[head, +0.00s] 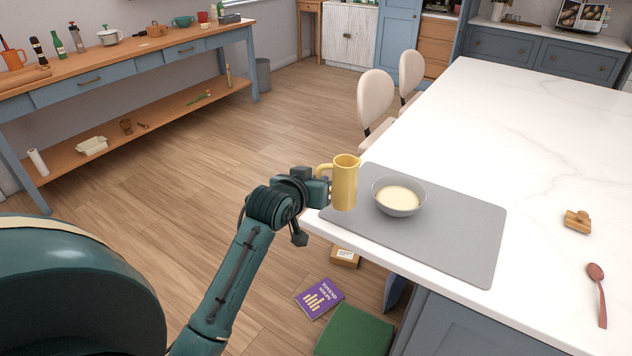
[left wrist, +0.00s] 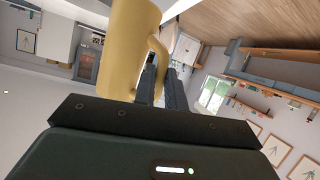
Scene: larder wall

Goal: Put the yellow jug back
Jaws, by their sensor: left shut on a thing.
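The yellow jug (head: 344,184) is upright at the left corner of the grey mat (head: 452,245), left of the bowl. I cannot tell whether its base touches the mat. My left gripper (head: 324,188) reaches it from the left and is shut on it, on the handle side. In the left wrist view, the jug (left wrist: 122,50) fills the upper middle, with its handle by the dark fingers (left wrist: 163,86). The fingertips are partly hidden. My right gripper is not in view.
A grey bowl (head: 399,196) of pale contents stands close right of the jug. A wooden block (head: 577,221) and a red-brown spoon (head: 597,292) lie farther right on the white counter (head: 540,130). Chairs (head: 375,100) line its far-left side. A wooden sideboard (head: 120,56) holds several kitchen things.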

